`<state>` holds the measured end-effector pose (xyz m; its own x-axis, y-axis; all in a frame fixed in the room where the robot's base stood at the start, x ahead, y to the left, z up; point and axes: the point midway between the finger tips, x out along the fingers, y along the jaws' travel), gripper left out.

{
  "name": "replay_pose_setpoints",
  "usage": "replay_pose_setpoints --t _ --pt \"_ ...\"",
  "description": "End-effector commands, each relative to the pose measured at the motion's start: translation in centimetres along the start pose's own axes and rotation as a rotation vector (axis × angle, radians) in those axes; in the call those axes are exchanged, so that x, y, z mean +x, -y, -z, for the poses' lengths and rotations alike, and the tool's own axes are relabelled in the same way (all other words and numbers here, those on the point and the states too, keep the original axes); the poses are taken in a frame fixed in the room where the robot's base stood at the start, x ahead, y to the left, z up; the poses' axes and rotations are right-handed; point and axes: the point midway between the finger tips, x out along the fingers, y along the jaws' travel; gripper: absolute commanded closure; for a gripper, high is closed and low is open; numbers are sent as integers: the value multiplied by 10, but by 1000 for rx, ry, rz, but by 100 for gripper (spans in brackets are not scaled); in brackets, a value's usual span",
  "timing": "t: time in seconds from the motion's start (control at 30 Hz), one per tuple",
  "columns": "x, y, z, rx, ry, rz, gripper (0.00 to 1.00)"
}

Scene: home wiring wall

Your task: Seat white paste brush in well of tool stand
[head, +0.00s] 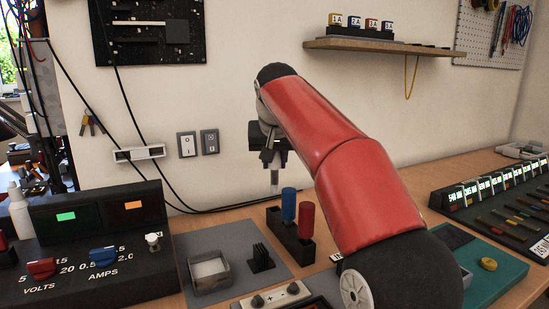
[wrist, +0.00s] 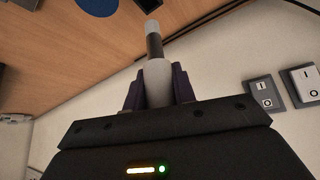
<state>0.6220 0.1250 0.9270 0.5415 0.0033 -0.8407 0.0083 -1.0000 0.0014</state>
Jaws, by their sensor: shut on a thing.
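My gripper (head: 273,160) is shut on the white paste brush (wrist: 157,82), up above the bench near the wall. In the wrist view the two dark fingers of my gripper (wrist: 158,92) press on its white body, with a dark band and a pale tip beyond. In the head view the pale end of the brush (head: 275,181) points down, behind and above the tool stand (head: 291,246). The dark stand holds a blue-handled tool (head: 289,203) and a red-handled tool (head: 306,219). The inside of the brush's well is not visible.
A grey mat with a square tray (head: 209,273) and a black slotted holder (head: 261,257) lies left of the stand. A power supply (head: 88,240) stands at left. Switches (head: 198,144) are on the wall. My arm hides part of the bench at right.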

Motion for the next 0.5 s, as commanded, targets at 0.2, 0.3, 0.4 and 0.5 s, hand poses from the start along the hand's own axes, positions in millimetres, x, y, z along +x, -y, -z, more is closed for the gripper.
replay_pose_setpoints --t 0.2,0.3,0.4,0.5 --pt "21 0 -14 0 0 0 97" --pt "25 0 -17 0 -1 0 97" --pt "28 0 -18 0 -2 0 97" --pt "28 0 -18 0 -2 0 97"
